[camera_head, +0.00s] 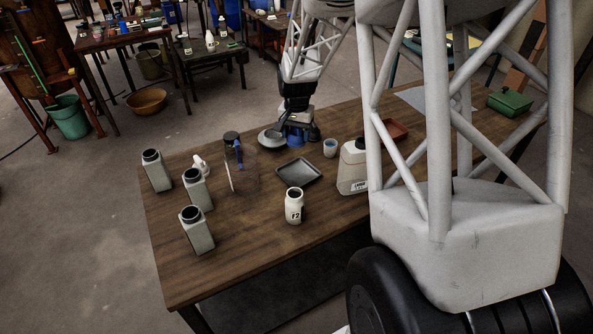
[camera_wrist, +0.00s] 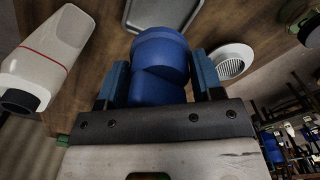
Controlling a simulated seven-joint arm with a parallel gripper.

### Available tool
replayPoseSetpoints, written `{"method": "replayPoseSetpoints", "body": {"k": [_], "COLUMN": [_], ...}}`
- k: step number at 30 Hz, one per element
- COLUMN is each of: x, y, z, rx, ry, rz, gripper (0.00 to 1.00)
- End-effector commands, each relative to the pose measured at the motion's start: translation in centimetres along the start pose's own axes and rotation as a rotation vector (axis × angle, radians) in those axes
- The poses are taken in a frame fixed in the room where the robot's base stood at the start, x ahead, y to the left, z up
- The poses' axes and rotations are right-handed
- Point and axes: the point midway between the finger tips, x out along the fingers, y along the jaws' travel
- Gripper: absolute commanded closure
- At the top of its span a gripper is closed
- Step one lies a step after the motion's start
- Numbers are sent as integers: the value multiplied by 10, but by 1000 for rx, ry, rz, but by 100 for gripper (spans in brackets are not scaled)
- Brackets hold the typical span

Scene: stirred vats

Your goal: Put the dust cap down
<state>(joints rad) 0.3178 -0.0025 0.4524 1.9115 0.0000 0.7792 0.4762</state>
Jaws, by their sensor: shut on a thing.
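My gripper (camera_head: 296,128) is low over the back part of the wooden table. In the wrist view, my gripper (camera_wrist: 160,80) has its blue fingers shut on a rounded blue piece, which I take to be the dust cap (camera_wrist: 160,52). The cap sits between the two fingers, and its lower part is hidden by the gripper body. In the head view the cap is hard to tell apart from the blue fingers. I cannot tell whether it touches the table (camera_head: 240,262).
A white jar (camera_head: 294,207) stands in front. Several grey bottles (camera_head: 197,230) stand at left. The front-middle table is clear.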

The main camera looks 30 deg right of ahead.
Motion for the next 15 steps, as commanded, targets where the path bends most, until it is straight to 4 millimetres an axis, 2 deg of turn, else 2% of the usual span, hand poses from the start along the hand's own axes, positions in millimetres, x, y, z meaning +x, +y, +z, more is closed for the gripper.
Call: {"method": "replayPoseSetpoints", "body": {"k": [4,9,15], "x": [8,38,53], "y": [3,2,2], "z": [-18,-16,-16], "rx": [-9,-9,-9], "ry": [-2,-3,-1], "rz": [1,2,1], "gripper": [62,62,62]}}
